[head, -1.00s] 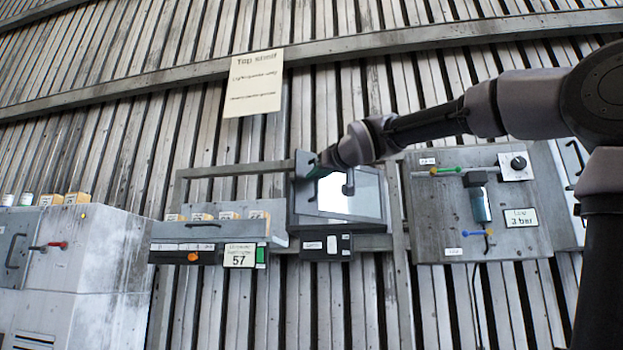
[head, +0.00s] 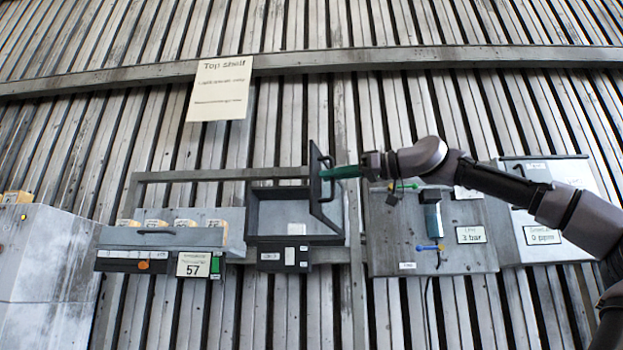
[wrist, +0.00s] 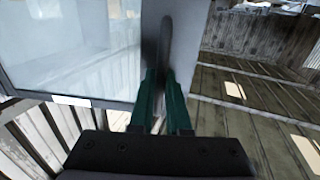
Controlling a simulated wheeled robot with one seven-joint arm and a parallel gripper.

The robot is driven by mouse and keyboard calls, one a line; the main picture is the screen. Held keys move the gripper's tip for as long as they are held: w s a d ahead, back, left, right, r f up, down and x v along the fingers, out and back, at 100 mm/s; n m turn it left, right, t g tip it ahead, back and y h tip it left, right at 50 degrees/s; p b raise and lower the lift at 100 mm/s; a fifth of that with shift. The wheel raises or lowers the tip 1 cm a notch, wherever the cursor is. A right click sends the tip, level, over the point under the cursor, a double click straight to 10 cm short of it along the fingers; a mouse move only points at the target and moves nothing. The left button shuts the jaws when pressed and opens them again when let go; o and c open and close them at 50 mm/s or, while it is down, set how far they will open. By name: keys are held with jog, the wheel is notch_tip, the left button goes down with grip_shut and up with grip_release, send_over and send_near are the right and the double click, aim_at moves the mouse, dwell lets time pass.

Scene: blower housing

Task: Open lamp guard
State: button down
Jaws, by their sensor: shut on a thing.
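The lamp guard (head: 315,185) is a dark-framed hinged panel. It stands swung out at the right side of its grey box (head: 262,216), seen nearly edge-on in the head view. The box front is uncovered and its interior shows. In the wrist view the guard's pale glazed panel and frame (wrist: 70,50) fill the upper left. My gripper (head: 324,173) has green fingers and is shut on the guard's dark bar handle (head: 326,162). In the wrist view the handle (wrist: 166,42) runs up from between the fingertips (wrist: 162,76).
A label strip (head: 284,256) sits below the box. Left is a shelf unit (head: 165,240) with several small boxes and a "57" sign. Right is a grey panel (head: 385,235) with a green lever and a blue-handled valve, close beneath my arm. A grey cabinet (head: 50,265) stands far left.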

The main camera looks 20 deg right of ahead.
jog(key=shift+s+d, duration=0.45)
jog(key=shift+d, duration=0.4)
jog(key=shift+s+d, duration=0.45)
jog(key=shift+d, duration=0.4)
jog(key=c, duration=1.2)
grip_release()
jog(key=shift+o, duration=0.2)
jog(key=v, duration=1)
jog(key=shift+s+d, duration=0.25)
jog(key=shift+d, duration=0.05)
jog(key=shift+r, duration=0.1)
